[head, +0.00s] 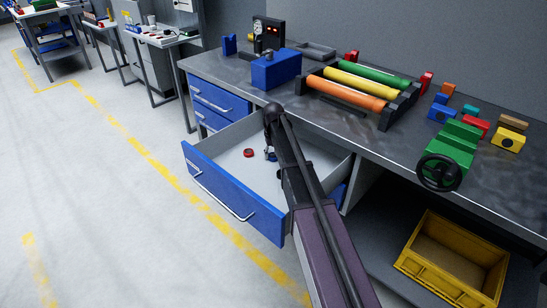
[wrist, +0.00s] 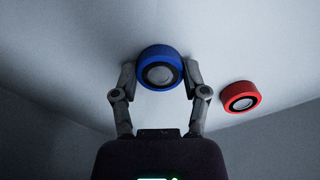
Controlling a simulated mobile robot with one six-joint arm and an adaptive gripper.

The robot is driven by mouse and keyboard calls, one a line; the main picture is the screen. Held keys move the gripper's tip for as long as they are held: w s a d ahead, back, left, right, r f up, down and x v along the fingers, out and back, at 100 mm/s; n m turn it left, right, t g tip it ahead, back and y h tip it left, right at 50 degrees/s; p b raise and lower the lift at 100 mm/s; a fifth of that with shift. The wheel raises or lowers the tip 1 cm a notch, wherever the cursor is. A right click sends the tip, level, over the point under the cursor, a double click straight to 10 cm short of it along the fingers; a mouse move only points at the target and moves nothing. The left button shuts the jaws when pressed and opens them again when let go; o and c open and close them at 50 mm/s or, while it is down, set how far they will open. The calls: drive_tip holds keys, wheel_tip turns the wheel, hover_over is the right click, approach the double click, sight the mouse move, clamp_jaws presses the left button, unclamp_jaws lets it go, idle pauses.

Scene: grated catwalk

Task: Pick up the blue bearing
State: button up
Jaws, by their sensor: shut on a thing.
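The blue bearing (wrist: 160,68) is a short blue ring with a dark inner band and a pale centre. In the wrist view it sits between the two fingertips of my gripper (wrist: 160,78), which are shut on its sides. In the head view the blue bearing (head: 271,155) shows only partly beside my arm, inside the open drawer (head: 236,205). My arm reaches down into the drawer and hides most of the gripper there. I cannot tell whether the bearing touches the drawer floor.
A red bearing (wrist: 241,96) lies on the drawer floor, just right of my gripper in the wrist view; it also shows in the head view (head: 249,152). The drawer walls stand close around. The workbench (head: 345,135) above holds coloured rollers and blocks. A yellow crate (head: 445,285) sits below.

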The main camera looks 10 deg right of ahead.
sight(274, 155)
drive_tip(key=shift+r, duration=0.1)
wheel_tip(274, 155, up, 4)
drive_tip(key=p, duration=0.4)
drive_tip(key=s, duration=0.5)
drive_tip(key=s+a, duration=0.1)
drive_tip(key=s, duration=0.4)
drive_tip(key=s+a+p, duration=0.1)
drive_tip(key=s, duration=0.5)
drive_tip(key=shift+a+r, duration=0.2)
drive_tip(key=shift+r, duration=0.2)
drive_tip(key=shift+w, duration=0.1)
wheel_tip(274, 155, up, 33)
drive_tip(key=p, duration=3.2)
drive_tip(key=shift+p, duration=0.4)
drive_tip(key=shift+f, duration=0.1)
drive_tip(key=shift+d, duration=0.1)
